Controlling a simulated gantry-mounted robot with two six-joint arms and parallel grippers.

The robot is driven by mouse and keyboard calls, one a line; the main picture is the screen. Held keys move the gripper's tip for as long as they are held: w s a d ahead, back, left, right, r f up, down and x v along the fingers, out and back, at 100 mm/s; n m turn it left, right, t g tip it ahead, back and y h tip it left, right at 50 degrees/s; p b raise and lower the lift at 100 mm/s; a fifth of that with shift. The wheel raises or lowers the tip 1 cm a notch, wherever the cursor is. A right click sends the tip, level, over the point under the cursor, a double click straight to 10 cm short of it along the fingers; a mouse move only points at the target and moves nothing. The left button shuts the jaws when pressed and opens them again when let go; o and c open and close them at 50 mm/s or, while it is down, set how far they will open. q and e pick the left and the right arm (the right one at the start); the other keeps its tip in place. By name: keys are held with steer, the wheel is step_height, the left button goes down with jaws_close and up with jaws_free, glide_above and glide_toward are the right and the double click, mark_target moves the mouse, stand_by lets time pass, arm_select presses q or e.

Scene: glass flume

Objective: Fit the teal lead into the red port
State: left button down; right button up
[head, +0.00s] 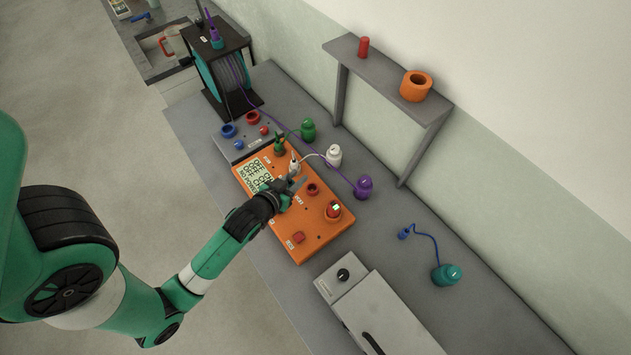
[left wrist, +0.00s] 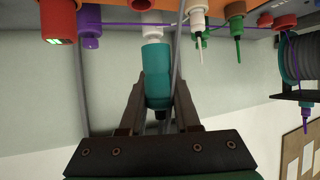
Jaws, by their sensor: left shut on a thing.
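My left gripper (head: 290,194) is over the orange box and is shut on the teal lead (left wrist: 156,75). In the left wrist view the teal body sits between the two fingers, with a dark end toward the wrist. In the head view the held piece is mostly hidden by the gripper. A red ring-shaped port (head: 312,188) on the orange box (head: 318,228) is just right of the fingertips. The lead looks apart from it. Another red ring (head: 251,118) is on the grey panel behind. My right gripper is not in view.
White (head: 295,167) and green (head: 278,145) plugs stand in the box beside the gripper. White, green and purple (head: 364,187) capped bodies stand behind.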

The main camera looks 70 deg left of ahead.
arm_select(q)
steer(key=b, duration=0.3)
glide_above(316, 179)
steer(key=s+d, duration=0.2)
steer(key=d, duration=0.1)
steer(key=f, duration=0.6)
steer(key=shift+w+a+f, duration=0.1)
steer(key=shift+a+f, duration=0.1)
steer(key=shift+a, duration=0.05)
steer(key=shift+w+a+f, duration=0.1)
steer(key=shift+w+f, duration=0.1)
steer(key=shift+w, duration=0.1)
step_height(316, 179, down, 4)
steer(key=shift+w+a+r+b, duration=0.1)
steer(key=shift+w+b, duration=0.05)
steer(key=shift+b, duration=0.4)
steer(key=shift+r, duration=0.1)
steer(key=shift+f, duration=0.25)
steer(key=c, duration=0.6)
jaws_free()
steer(key=shift+r, duration=0.1)
